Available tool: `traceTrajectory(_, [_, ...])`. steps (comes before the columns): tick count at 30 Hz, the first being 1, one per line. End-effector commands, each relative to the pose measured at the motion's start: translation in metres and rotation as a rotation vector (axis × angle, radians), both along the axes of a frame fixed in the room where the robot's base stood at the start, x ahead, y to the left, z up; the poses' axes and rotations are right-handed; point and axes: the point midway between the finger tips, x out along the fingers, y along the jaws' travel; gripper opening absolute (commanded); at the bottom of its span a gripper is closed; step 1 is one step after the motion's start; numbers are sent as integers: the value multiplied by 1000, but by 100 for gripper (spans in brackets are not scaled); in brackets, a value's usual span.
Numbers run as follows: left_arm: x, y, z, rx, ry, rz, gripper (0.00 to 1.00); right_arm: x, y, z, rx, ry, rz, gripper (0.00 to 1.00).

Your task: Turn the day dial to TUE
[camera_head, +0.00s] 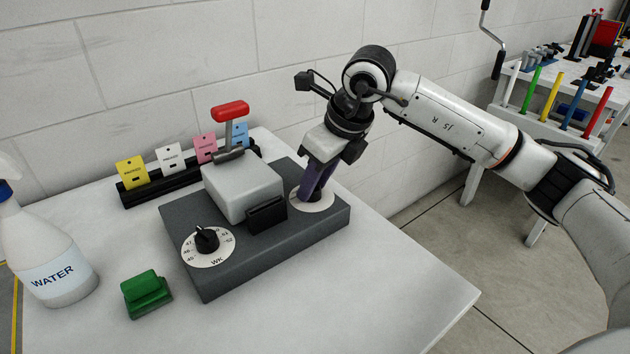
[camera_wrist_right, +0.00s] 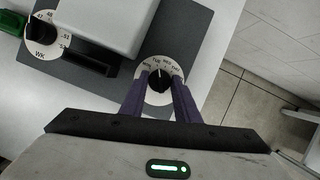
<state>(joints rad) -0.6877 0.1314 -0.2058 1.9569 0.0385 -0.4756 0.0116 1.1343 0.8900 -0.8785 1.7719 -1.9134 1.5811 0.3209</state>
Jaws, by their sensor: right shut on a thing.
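The day dial (camera_head: 312,205) is a white disc with a black knob on the right end of a dark grey base (camera_head: 250,248). In the right wrist view the day dial (camera_wrist_right: 157,70) shows day letters around its upper edge, with TUE near the top; the knob's exact pointing is hard to read. My right gripper (camera_head: 314,190) comes down over it, its purple fingers shut on the black knob (camera_wrist_right: 160,82). The fingers hide much of the knob in the head view. My left gripper is not in view.
The WK dial (camera_head: 208,246) sits at the base's left end. A grey block with a red-handled lever (camera_head: 230,112) stands between the dials. A card rack (camera_head: 150,190), WATER bottle (camera_head: 55,260) and green stamp-like block (camera_head: 146,294) are nearby. The table's front right is clear.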

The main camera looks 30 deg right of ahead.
Motion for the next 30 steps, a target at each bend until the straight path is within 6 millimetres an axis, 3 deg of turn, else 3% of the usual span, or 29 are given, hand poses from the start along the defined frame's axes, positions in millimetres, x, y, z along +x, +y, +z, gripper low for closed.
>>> traceTrajectory(2, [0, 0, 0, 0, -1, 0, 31, 1, 0, 1, 1, -3, 1, 6])
traceTrajectory(3, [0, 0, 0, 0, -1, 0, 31, 1, 0, 1, 1, -3, 1, 30])
traceTrajectory(6, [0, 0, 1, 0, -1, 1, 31, 1, 0, 1, 1, -3, 1, 47])
traceTrajectory(17, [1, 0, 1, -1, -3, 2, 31, -1, -1, 5, 0, -3, 2, 47])
traceTrajectory(30, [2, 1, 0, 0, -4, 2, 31, -28, -12, 77, 0, -5, 0, 47])
